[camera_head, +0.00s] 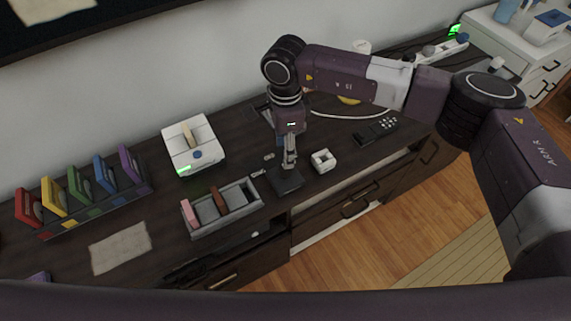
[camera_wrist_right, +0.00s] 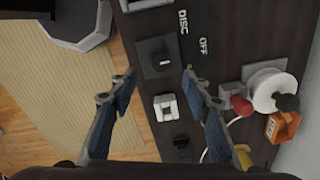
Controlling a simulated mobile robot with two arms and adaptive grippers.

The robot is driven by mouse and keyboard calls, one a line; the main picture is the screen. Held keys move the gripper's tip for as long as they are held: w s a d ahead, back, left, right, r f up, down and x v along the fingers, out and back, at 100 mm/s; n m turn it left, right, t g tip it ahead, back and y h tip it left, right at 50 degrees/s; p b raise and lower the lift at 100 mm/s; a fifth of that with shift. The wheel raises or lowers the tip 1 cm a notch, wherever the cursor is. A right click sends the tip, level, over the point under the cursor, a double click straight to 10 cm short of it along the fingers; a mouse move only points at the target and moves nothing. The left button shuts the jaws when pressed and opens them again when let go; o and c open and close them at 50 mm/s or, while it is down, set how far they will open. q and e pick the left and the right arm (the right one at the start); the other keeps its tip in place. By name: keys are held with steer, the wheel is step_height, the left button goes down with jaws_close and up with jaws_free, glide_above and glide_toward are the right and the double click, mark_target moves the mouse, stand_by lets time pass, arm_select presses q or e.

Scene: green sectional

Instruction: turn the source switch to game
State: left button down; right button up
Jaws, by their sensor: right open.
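The source switch (camera_wrist_right: 150,68) is a dark square plate with a raised dark knob (camera_wrist_right: 165,59) in the right wrist view. The printed words DISC and OFF lie beside it; I see no GAME label, and the knob's setting is unclear. My right gripper (camera_wrist_right: 159,73) is open, its two fingers apart on either side of the switch in that view. I cannot tell whether they touch the knob. In the head view the right gripper (camera_head: 290,160) points down over the dark switch plate (camera_head: 287,181). My left gripper is not in view.
A white square ring (camera_head: 323,161) stands close to the switch. A grey divided tray (camera_head: 235,210) sits to its left, with a white device (camera_head: 194,150) behind. A dark keypad device (camera_head: 377,131) lies to the right. The cabinet's front edge is near the switch.

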mark_target(285, 172)
steer(key=shift+d+f, duration=0.2)
steer(key=shift+f, duration=0.2)
step_height(285, 172, down, 7)
steer(key=shift+a+r+p, duration=0.1)
steer(key=shift+a+p, duration=0.05)
steer(key=shift+p, duration=0.8)
steer(key=shift+c, duration=0.4)
steer(key=c, duration=1.1)
